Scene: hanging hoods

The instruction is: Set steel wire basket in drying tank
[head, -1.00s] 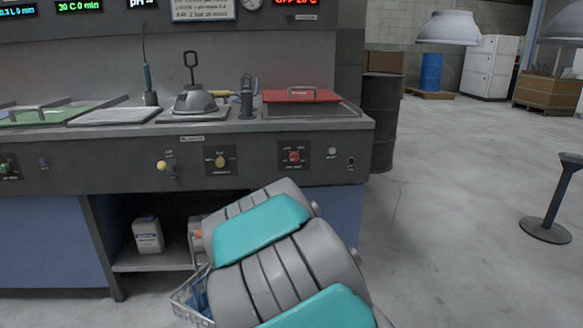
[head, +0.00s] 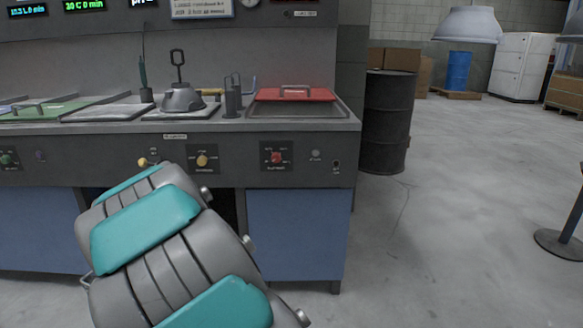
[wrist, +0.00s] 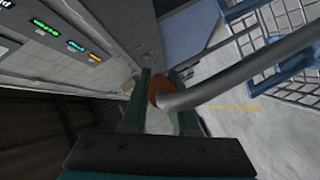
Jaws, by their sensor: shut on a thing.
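The steel wire basket (wrist: 290,25) shows at the upper right of the wrist view, with blue things in or behind its mesh. Its grey curved handle (wrist: 230,88) runs to an orange-brown grip (wrist: 159,89). My gripper (wrist: 164,96) is shut on that handle at the grip. In the head view my arm hides the gripper and nearly all of the basket. A row of tanks is set in the bench top. The rightmost tank (head: 300,111) has a red lid (head: 295,94) over its back part. I cannot read which one is the drying tank.
A grey hood-like piece with an upright handle (head: 182,98) sits on the tank left of a dark holder (head: 233,97). The bench front (head: 300,235) stands close before me. A dark drum (head: 386,120) stands right of it. Floor (head: 440,230) on the right is clear.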

